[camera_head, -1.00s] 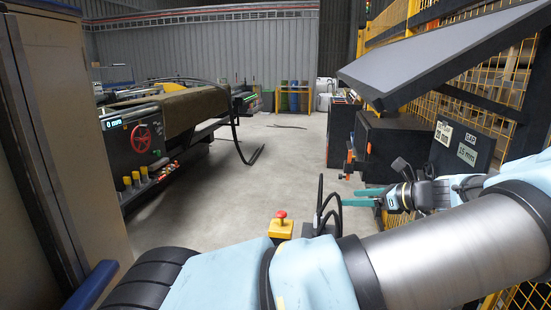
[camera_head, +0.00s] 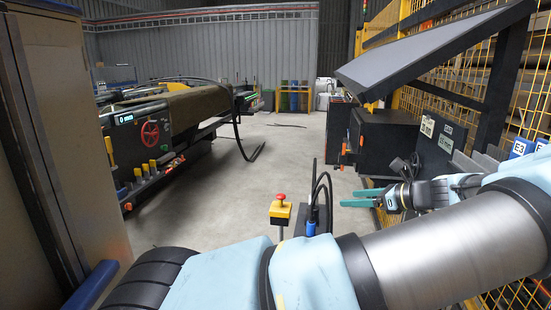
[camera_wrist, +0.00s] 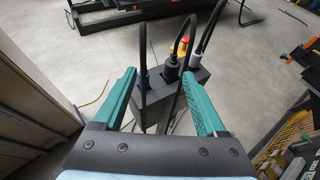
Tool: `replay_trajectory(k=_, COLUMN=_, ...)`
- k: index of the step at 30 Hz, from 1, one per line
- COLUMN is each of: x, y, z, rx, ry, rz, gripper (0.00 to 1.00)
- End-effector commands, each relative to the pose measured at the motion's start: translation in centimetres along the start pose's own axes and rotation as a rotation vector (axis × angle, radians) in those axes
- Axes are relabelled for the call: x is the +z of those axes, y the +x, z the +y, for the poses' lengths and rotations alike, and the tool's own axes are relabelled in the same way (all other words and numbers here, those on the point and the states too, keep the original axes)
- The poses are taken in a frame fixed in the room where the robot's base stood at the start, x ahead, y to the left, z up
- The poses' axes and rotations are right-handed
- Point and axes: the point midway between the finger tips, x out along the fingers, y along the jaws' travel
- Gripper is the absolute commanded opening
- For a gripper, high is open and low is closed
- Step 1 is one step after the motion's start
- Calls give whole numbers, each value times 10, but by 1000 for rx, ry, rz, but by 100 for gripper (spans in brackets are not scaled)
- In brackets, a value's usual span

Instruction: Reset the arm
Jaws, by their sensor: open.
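My gripper (camera_head: 364,197) is at the end of my arm on the right of the head view, with its teal fingers pointing left. The fingers are apart with nothing between them. In the wrist view my gripper (camera_wrist: 163,98) also shows two spread teal fingers. Beyond them in that view is a dark box (camera_wrist: 172,95) with several black cables and a red and yellow button; I cannot tell its exact distance from the fingers.
A red emergency button on a yellow box (camera_head: 280,210) stands in front of my arm. A machine with a red handwheel (camera_head: 150,133) is at left. A dark cabinet (camera_head: 383,145) and yellow mesh fence (camera_head: 470,85) are at right.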

Motion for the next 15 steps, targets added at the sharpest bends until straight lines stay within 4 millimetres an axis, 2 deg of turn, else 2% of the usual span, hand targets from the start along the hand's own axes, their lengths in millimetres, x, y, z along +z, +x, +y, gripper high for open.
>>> replay_trajectory(k=1, x=0, y=10, z=5, rx=21, ry=-18, rz=18, gripper=74)
replay_trajectory(k=8, x=-6, y=40, z=23, rx=89, ry=-91, rz=91, gripper=74)
replay_trajectory(k=15, x=-18, y=82, z=56, rx=208, ry=-229, rz=210, gripper=74)
